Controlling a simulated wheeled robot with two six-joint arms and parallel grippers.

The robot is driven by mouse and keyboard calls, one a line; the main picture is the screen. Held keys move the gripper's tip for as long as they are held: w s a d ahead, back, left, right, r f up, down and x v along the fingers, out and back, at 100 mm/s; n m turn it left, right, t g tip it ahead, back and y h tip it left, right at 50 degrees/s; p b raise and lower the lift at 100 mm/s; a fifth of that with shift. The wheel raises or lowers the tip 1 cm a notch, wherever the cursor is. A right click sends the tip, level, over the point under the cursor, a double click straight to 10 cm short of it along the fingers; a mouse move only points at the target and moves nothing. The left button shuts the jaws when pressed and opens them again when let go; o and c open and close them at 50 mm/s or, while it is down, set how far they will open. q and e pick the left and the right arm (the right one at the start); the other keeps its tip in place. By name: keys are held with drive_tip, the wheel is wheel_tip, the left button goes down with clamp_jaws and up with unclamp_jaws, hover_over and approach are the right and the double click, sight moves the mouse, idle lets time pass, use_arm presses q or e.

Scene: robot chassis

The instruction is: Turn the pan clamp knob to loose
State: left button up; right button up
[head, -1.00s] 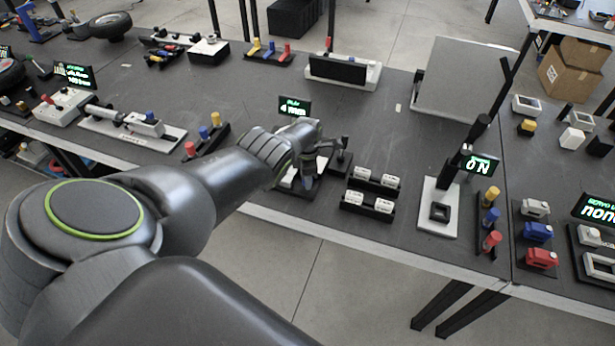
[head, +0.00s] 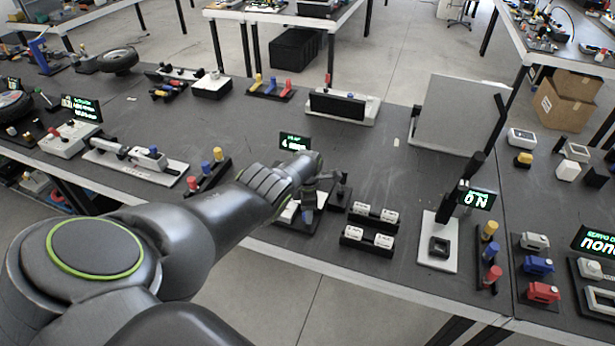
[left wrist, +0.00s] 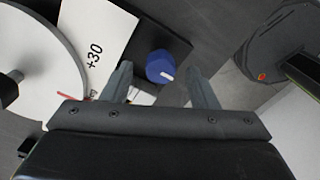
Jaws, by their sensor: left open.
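A blue round knob (left wrist: 160,66) with a white line mark shows in the left wrist view, on a black block beside a white plate (left wrist: 92,45) printed "+30"; I take it to be the pan clamp knob. My left gripper (left wrist: 160,84) is open, one finger on each side of the knob in this picture. I cannot tell whether either finger touches it. My right gripper is not in view.
A white round disc (left wrist: 30,75) stands left of the knob in the left wrist view. In the head view, a black holder with white cylinders (head: 370,226) is right of my gripper, and a post fixture with an "ON" display (head: 478,199) stands further right.

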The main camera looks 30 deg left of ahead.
use_arm(q)
wheel_tip(320, 180, up, 4)
drive_tip(key=p, duration=0.3)
drive_tip(key=shift+r, duration=0.15)
drive_tip(key=shift+r+p, duration=0.4)
drive_tip(key=shift+r, duration=0.85)
wheel_tip(320, 180, up, 9)
drive_tip(key=shift+f, duration=0.15)
